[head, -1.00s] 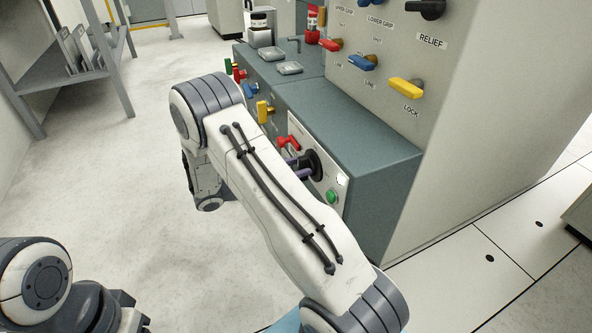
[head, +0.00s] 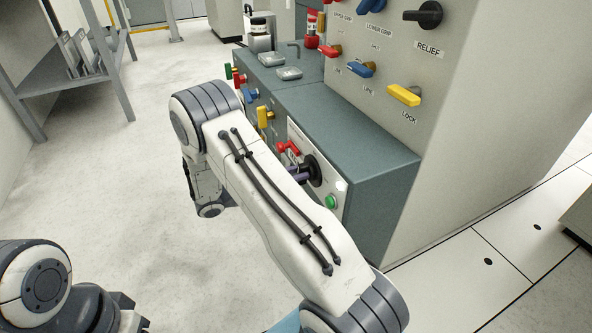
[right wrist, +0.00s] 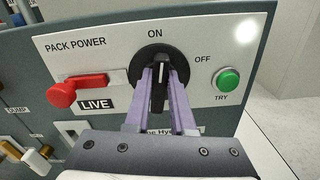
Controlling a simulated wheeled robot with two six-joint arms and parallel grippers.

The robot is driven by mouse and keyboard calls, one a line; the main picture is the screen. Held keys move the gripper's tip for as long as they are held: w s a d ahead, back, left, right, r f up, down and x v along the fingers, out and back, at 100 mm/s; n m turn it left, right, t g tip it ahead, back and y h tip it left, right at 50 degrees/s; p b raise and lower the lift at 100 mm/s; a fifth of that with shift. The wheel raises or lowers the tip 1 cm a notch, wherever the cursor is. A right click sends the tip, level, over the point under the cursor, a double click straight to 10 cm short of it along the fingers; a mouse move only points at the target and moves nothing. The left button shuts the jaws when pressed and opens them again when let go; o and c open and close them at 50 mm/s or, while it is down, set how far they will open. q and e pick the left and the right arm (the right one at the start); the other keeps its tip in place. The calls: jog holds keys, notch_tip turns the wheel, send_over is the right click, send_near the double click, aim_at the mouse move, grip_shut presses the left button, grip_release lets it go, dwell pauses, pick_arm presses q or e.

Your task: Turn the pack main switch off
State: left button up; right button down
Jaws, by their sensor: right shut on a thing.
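The pack main switch is a black rotary knob (right wrist: 158,62) on the pale PACK POWER panel (right wrist: 110,50). Its white mark points up to ON; OFF is printed to the upper right. The switch also shows in the head view (head: 315,172), partly hidden by my arm. My right gripper (right wrist: 160,80) has its two lilac fingers on either side of the knob's grip, shut on it. In the head view its fingers (head: 300,174) reach the knob from the left. My left gripper is not in view; only part of that arm shows at lower left.
A red lever (right wrist: 82,88) above a LIVE label sits left of the knob, and a green TRY button (right wrist: 228,80) to its right. Coloured valve handles, one yellow (head: 264,116), line the cabinet front. A tall panel with a LOCK handle (head: 404,95) stands right. Floor at left is clear.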

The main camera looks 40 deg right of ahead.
jog(key=shift+s+a+f+m+p, duration=0.15)
jog(key=shift+m+p, duration=0.3)
jog(key=shift+m, duration=2.15)
jog(key=shift+s+f+m+p, duration=0.15)
jog(key=shift+f+m+p, duration=0.25)
jog(key=shift+m, duration=2.2)
jog(key=shift+s+a+f+m+p, duration=0.15)
jog(key=shift+m+p, duration=0.35)
jog(key=shift+m, duration=2.1)
jog(key=shift+d, duration=0.1)
jog(key=c, duration=0.8)
grip_release()
jog(key=shift+o, duration=0.2)
jog(key=p+v, duration=0.3)
jog(key=v, duration=0.7)
jog(key=shift+a, duration=0.2)
